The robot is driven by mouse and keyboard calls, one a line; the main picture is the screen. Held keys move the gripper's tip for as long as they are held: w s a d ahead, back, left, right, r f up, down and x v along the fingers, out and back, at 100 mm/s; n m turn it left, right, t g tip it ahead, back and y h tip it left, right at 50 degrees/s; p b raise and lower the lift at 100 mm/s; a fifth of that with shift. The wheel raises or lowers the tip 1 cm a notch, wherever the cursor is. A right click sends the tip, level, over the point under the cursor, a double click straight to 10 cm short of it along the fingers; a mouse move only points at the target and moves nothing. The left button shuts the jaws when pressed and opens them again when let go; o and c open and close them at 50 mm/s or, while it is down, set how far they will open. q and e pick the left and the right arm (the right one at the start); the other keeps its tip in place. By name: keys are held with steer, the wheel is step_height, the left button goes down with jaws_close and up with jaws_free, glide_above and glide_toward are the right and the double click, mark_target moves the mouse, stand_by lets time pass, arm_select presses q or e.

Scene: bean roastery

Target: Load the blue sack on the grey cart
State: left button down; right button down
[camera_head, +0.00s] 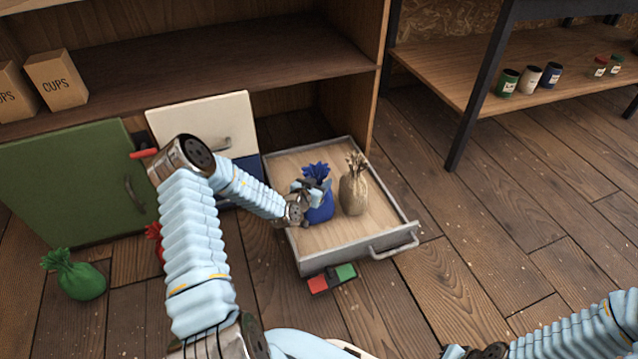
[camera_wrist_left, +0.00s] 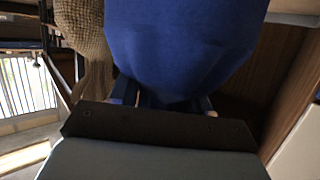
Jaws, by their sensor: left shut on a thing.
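The blue sack (camera_head: 319,209) stands in the open drawer (camera_head: 285,240), or just above its floor; I cannot tell which. Its tied, ruffled top points up. My left gripper (camera_head: 313,190) reaches in from the left and is shut on the sack near its neck. In the left wrist view the blue sack (camera_wrist_left: 180,45) fills the upper middle, right before the fingers. My right arm shows at the bottom right corner, but its gripper is out of view. I see no grey cart in these frames.
A tan sack (camera_head: 353,190) stands right beside the blue one in the drawer. A green sack (camera_head: 80,277) and a partly hidden red one (camera_head: 154,231) are on the floor left. Red and green blocks (camera_head: 332,279) lie before the drawer. A table (camera_head: 440,75) stands right; floor between is clear.

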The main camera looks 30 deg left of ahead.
arm_select(q)
steer(key=shift+r, duration=0.15)
steer(key=c, duration=0.5)
jaws_free()
